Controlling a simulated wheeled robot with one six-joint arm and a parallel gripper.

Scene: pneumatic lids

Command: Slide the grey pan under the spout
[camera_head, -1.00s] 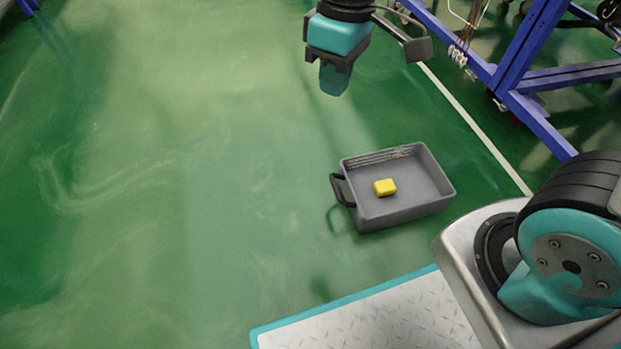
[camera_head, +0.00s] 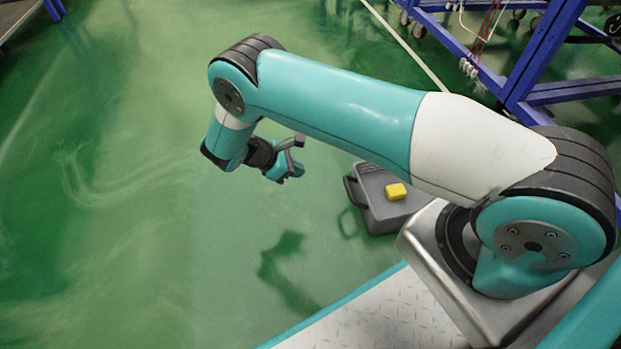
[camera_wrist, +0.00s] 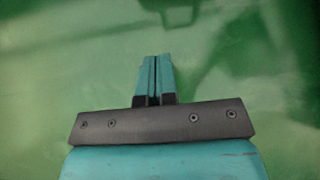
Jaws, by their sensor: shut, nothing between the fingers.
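The grey pan (camera_head: 373,213) lies on the green floor beside my base, partly hidden behind my arm in the head view. Its dark handle (camera_head: 352,190) points left. A yellow block (camera_head: 396,191) sits in it. My gripper (camera_head: 297,174) hangs in the air to the left of the handle, apart from the pan. In the wrist view my gripper (camera_wrist: 153,62) has its two teal fingers together with nothing between them, over green floor. A dark, blurred shape at the top of the wrist view may be a shadow. No spout can be made out.
A blue frame (camera_head: 535,60) with hanging cables stands at the upper right. A white floor line (camera_head: 410,50) runs towards it. The floor (camera_head: 130,230) on the left is clear. Part of a grey surface (camera_head: 18,20) shows at the upper left.

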